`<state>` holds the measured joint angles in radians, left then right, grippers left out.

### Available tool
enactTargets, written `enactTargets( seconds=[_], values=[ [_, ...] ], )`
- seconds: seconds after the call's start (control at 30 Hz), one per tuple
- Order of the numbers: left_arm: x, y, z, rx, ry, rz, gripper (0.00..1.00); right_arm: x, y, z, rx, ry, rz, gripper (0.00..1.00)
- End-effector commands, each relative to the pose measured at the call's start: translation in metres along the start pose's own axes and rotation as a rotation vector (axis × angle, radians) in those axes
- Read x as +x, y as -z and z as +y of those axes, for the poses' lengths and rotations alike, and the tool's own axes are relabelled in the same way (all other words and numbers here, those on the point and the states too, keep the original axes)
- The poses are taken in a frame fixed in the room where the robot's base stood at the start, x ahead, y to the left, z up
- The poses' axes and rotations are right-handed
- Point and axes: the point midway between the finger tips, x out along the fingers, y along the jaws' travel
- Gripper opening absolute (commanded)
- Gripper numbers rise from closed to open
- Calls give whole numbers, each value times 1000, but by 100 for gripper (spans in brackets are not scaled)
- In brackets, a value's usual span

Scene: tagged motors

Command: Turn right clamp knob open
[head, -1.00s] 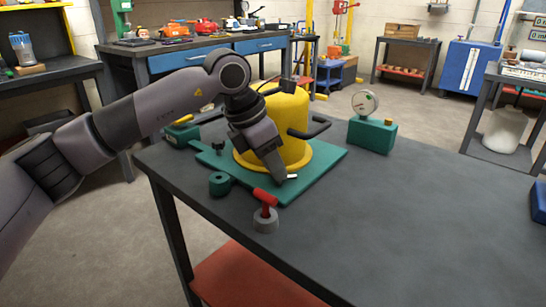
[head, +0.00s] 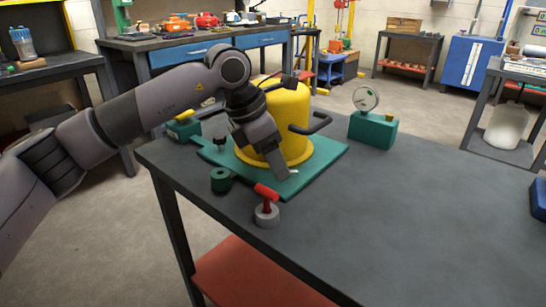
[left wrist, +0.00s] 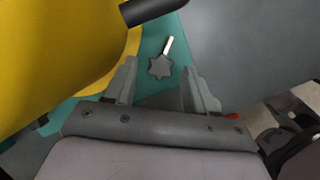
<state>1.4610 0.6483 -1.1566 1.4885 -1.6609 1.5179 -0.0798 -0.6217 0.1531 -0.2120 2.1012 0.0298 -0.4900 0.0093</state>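The yellow motor (head: 285,115) stands on a green base plate (head: 325,158) on the grey table. In the left wrist view, the right clamp knob (left wrist: 160,67), grey and star-shaped, sits on the plate beside the motor's yellow flange, with a pale strip (left wrist: 168,46) next to it. My left gripper (left wrist: 160,88) is open, with the knob just beyond and between its fingertips, apart from both. In the head view, my left gripper (head: 284,174) points down at the plate's front right and hides the knob. The other clamp knob (head: 219,143) is dark, at the plate's left. My right gripper is out of view.
A green gauge block (head: 372,131) stands to the right. The motor's black handle (left wrist: 150,10) juts out near the knob.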

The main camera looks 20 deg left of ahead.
Motion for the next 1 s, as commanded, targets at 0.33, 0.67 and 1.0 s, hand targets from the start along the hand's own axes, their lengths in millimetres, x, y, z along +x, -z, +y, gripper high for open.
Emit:
enactTargets(
  seconds=[0.33,0.67,1.0],
  values=[
    [-36,-1,1,0,-3,-4,55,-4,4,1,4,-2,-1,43],
    [-71,0,0,0,-1,-1,55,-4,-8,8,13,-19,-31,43],
    [-72,0,0,0,0,0,55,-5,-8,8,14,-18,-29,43]
  ],
)
